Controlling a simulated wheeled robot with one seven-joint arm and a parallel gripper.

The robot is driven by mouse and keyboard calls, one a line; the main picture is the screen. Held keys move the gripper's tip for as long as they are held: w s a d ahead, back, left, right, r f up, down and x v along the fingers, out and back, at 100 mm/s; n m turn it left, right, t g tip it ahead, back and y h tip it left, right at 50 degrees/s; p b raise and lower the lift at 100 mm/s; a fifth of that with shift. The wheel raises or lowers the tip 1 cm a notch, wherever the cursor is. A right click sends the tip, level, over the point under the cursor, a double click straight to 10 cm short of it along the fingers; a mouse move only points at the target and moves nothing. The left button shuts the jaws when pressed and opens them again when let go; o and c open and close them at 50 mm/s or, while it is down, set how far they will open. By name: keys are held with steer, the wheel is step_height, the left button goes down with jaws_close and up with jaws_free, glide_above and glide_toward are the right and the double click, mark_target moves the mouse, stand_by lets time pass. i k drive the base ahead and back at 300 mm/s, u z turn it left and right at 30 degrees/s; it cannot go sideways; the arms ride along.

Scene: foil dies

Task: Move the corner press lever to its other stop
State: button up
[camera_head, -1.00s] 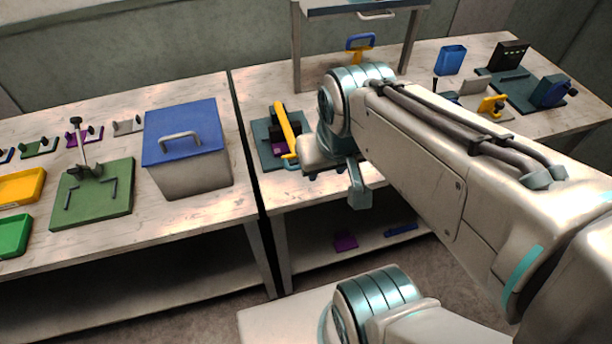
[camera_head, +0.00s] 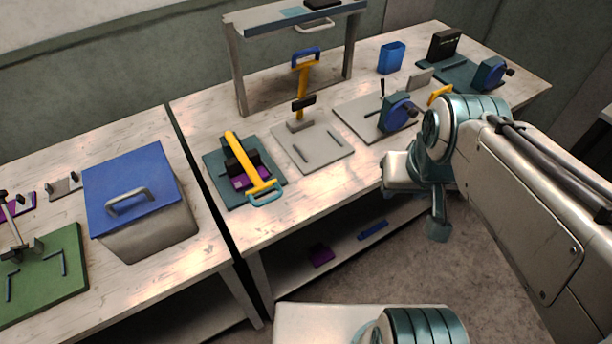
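A press with a yellow lever (camera_head: 240,158) and a pale blue handle (camera_head: 265,198) sits on a teal base (camera_head: 218,190) at the front left corner of the right table. Its lever lies low over a dark block and a purple piece (camera_head: 240,181). Behind it, a second press on a grey base (camera_head: 322,148) has a raised yellow lever (camera_head: 302,82) with a blue handle (camera_head: 306,56). I cannot tell which is the corner press. My gripper (camera_head: 438,224) is at the table's front edge, right of and apart from both; its finger opening cannot be made out.
A blue-lidded box (camera_head: 165,228) and a green-based fixture (camera_head: 62,270) stand on the left table. A shelf frame (camera_head: 238,75) rises behind the grey press. A blue-wheeled device (camera_head: 396,112) stands near my arm.

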mark_target(244, 162)
steer(key=z, duration=0.2)
steer(key=k, duration=0.95)
steer(key=u, duration=1.25)
steer(key=i, duration=0.5)
